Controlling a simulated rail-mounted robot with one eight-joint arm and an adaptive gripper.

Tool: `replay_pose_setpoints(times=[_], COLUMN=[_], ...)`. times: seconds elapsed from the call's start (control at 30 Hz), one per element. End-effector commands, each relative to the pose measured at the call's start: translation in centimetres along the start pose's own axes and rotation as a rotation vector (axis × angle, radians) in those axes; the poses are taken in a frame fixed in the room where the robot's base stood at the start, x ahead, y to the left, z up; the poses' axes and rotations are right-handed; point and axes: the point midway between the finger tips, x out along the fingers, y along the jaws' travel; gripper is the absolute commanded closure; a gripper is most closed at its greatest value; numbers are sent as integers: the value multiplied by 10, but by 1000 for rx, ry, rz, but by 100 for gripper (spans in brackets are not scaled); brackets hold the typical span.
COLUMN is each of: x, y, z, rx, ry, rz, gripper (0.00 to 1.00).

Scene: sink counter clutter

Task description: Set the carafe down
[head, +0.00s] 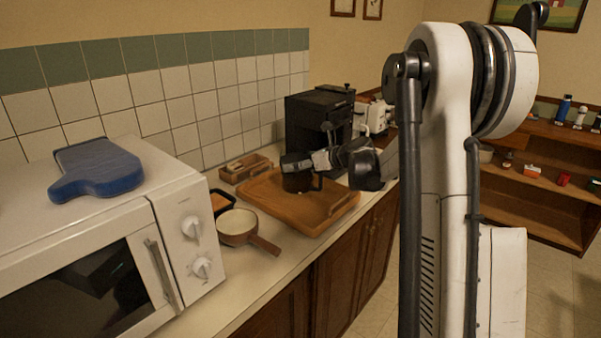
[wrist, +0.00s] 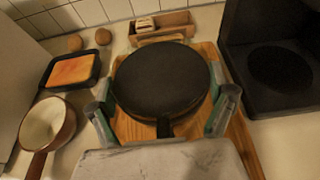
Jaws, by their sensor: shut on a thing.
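The dark carafe (head: 297,182) is upright over the wooden tray (head: 333,212); I cannot tell whether its base touches the tray. Its handle points right in the head view. In the wrist view the carafe (wrist: 160,75) shows as a round black top with the handle toward the camera. My gripper (head: 303,163) is shut on the carafe, with one finger on each side of it in the wrist view (wrist: 163,108). The carafe hides much of the tray (wrist: 130,128) there.
A black coffee machine (head: 310,118) stands behind the tray. A cream pan (head: 237,222), an orange-filled dish (head: 220,201) and a wooden box (head: 246,168) are left of it. The tray's front part is bare.

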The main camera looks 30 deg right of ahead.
Motion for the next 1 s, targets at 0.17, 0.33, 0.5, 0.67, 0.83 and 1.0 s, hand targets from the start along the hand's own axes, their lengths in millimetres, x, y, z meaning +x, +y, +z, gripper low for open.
replay_pose_setpoints(times=[0.17, 0.33, 0.5, 0.67, 0.83, 1.0], x=[9, 14, 14, 15, 15, 15], y=[0, 0, 1, 1, 1, 1], z=[-20, -34, -33, -37, -36, -36], rx=[0, 0, 0, 0, 0, 0], ry=[0, 0, 0, 0, 0, 0], rz=[0, 0, 0, 0, 0, 0], gripper=[67, 67, 67, 67, 0, 0])
